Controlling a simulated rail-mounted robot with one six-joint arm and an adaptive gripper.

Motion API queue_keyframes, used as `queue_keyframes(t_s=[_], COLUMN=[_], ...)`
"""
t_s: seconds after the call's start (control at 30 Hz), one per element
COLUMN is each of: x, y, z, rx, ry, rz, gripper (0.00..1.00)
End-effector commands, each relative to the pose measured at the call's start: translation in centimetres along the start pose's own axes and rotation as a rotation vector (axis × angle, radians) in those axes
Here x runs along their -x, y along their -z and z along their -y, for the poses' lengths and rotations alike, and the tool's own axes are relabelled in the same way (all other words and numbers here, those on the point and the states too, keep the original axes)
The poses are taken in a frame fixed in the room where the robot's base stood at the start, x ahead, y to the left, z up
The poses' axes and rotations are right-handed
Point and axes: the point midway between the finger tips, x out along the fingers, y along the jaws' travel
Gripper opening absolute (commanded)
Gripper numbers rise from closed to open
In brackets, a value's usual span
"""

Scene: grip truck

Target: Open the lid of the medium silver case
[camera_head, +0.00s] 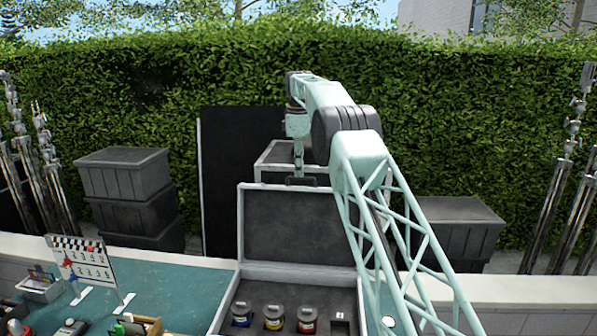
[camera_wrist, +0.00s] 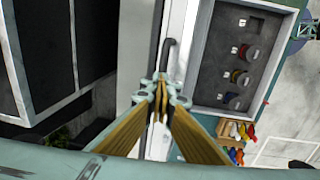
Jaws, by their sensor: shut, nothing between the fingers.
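The silver case (camera_head: 233,290) stands on the teal table with its lid (camera_head: 298,228) raised roughly upright, dark lining facing me. Its foam-lined base holds three jars with blue, yellow and red bands. A dark handle (camera_head: 301,181) is at the lid's top edge. My gripper (camera_head: 299,172) points down just behind or above that edge, by the handle. In the wrist view my gripper (camera_wrist: 161,88) is shut and empty, close to the handle (camera_wrist: 168,50); whether it touches the lid I cannot tell. The open base (camera_wrist: 208,68) lies to the right there.
Another silver-edged box (camera_head: 275,155) shows behind the lid. Dark crates (camera_head: 125,185) stand at the back left, another crate (camera_head: 465,228) at right. A clapperboard (camera_head: 82,262) stands left on the table. A hedge and metal stands line the back.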

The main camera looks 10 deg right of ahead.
Motion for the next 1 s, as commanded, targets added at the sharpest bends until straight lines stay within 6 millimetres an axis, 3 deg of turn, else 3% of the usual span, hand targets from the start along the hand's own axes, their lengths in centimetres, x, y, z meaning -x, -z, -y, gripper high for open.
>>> queue_keyframes(t_s=[0.03,0.23,0.4,0.47,1.0], x=[-2.98,-2.99,-3.0,-2.96,-2.24], y=[-0.16,-0.17,-0.18,-0.18,-0.13], z=[0.76,0.73,0.71,0.68,0.37], rx=[0.0,0.0,0.0,0.0,0.0], ry=[0.037,0.036,0.036,0.035,0.023], rz=[0.01,0.01,0.01,0.01,0.008], gripper=[0.0,0.0,0.13,0.14,0.13])
